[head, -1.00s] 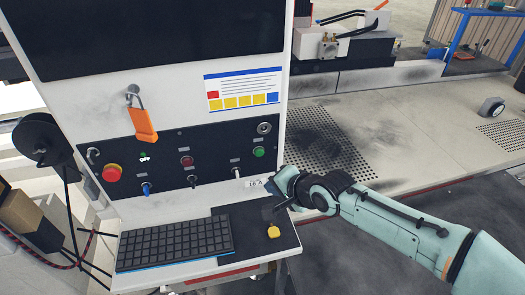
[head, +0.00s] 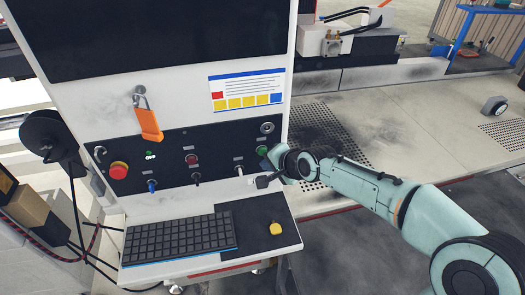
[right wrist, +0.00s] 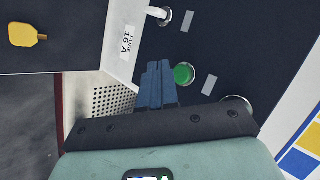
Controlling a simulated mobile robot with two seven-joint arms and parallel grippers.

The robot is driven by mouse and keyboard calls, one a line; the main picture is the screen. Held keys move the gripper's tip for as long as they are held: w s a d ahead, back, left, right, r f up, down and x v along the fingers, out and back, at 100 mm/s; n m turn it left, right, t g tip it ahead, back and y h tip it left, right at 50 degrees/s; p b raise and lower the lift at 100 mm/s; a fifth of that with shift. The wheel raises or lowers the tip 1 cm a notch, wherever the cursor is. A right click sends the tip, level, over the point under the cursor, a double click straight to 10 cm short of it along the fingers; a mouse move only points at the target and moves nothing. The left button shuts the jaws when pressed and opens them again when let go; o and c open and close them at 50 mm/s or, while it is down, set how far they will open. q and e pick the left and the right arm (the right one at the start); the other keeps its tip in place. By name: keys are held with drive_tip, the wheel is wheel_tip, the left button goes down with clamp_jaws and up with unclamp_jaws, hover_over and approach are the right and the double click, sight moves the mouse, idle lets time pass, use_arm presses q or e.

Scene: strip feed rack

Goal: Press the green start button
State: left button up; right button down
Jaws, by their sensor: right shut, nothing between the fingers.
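The green start button (head: 262,150) is at the right end of the black control panel (head: 215,174). My right gripper (head: 267,159) is shut and empty, close in front of the panel beside the button. Its blue fingers (right wrist: 157,66) lie together in the wrist view. I cannot tell whether they touch the button or the panel. My left gripper is not in view.
A red mushroom button (head: 119,170), a darker red button (head: 192,160) and several switches share the panel. An orange padlock tag (head: 150,125) hangs above. A keyboard (head: 180,239) and a yellow tag (head: 276,229) lie on the shelf below.

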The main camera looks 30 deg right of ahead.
drive_tip(key=shift+w+d, duration=0.15)
drive_tip(key=shift+w, duration=0.45)
drive_tip(key=shift+w, duration=0.15)
idle(1.6)
drive_tip(key=shift+w+d, duration=0.1)
drive_tip(key=shift+w, duration=0.15)
drive_tip(key=shift+w+d+b, duration=0.1)
drive_tip(key=shift+w+b, duration=0.2)
drive_tip(key=shift+w, duration=0.15)
idle(0.7)
drive_tip(key=shift+s, duration=0.1)
drive_tip(key=shift+s+a+p, duration=0.2)
drive_tip(key=shift+s+p, duration=0.2)
drive_tip(key=shift+s, duration=0.35)
drive_tip(key=shift+s, duration=0.1)
